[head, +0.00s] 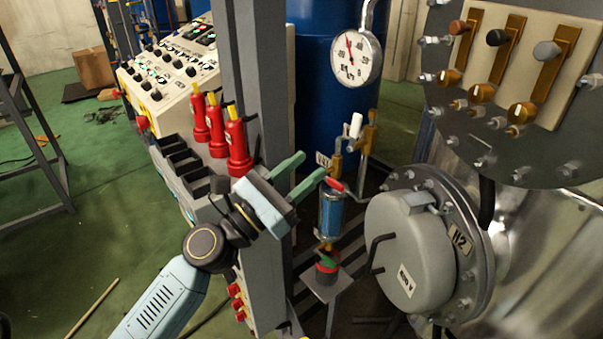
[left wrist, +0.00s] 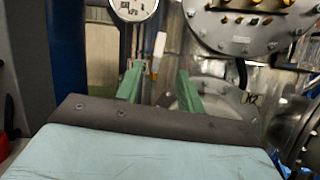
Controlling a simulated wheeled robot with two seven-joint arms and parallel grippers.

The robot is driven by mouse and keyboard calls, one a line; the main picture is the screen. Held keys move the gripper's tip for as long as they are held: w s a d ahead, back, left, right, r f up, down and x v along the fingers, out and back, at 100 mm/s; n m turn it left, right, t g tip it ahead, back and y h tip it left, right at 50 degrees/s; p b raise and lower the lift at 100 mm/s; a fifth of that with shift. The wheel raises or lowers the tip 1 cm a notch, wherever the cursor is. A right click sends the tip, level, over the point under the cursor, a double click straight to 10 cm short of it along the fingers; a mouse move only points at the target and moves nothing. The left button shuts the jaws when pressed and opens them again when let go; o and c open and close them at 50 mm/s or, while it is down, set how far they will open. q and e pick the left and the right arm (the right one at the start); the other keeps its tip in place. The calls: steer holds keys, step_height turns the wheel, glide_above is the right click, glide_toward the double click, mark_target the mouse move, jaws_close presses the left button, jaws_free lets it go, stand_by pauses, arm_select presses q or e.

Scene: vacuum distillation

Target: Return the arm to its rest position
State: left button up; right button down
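My left arm comes in from the lower left in the head view. Its left gripper (head: 298,177) has two green fingers spread apart with nothing between them. It hangs in front of the grey post, just left of the valve piping and above the blue cylinder (head: 331,212) with the red handle. In the left wrist view the same gripper (left wrist: 158,88) shows a clear gap between its fingers, with piping and a white-handled valve (left wrist: 159,44) beyond. My right gripper is in neither view.
A round pressure gauge (head: 356,57) hangs above the piping. A grey vessel hatch (head: 408,250) and a lever panel (head: 515,60) stand at the right. Green floor (head: 100,190) is open at left.

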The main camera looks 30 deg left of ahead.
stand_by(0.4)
arm_select(q)
step_height(320, 180, down, 22)
steer(key=w+a+m+g+y+b, duration=0.2)
steer(key=w+m+g+y, duration=0.1)
steer(key=m+g+y, duration=0.15)
steer(key=s+a+f+m+g+y+b, duration=0.15)
steer(key=s+f+m, duration=0.25)
steer(key=f, duration=0.8)
steer(key=s+f+m+g+y+b, duration=0.1)
steer(key=s+f+m+g, duration=0.25)
steer(key=f, duration=0.85)
steer(key=s+f+m+g+y+b, duration=0.2)
steer(key=s+f+m+g, duration=0.3)
steer(key=s+f+m, duration=0.95)
steer(key=s+f+m+g, duration=0.1)
steer(key=s+f, duration=0.3)
steer(key=s, duration=0.3)
steer(key=s+f+m+g, duration=0.2)
steer(key=s+f, duration=0.3)
steer(key=s, duration=0.3)
steer(key=s+f+m+g+y+b, duration=0.1)
steer(key=s+f, duration=0.3)
steer(key=s, duration=0.4)
steer(key=shift+a+f+m, duration=0.15)
steer(key=shift+f+m, duration=0.05)
steer(key=shift+m, duration=0.45)
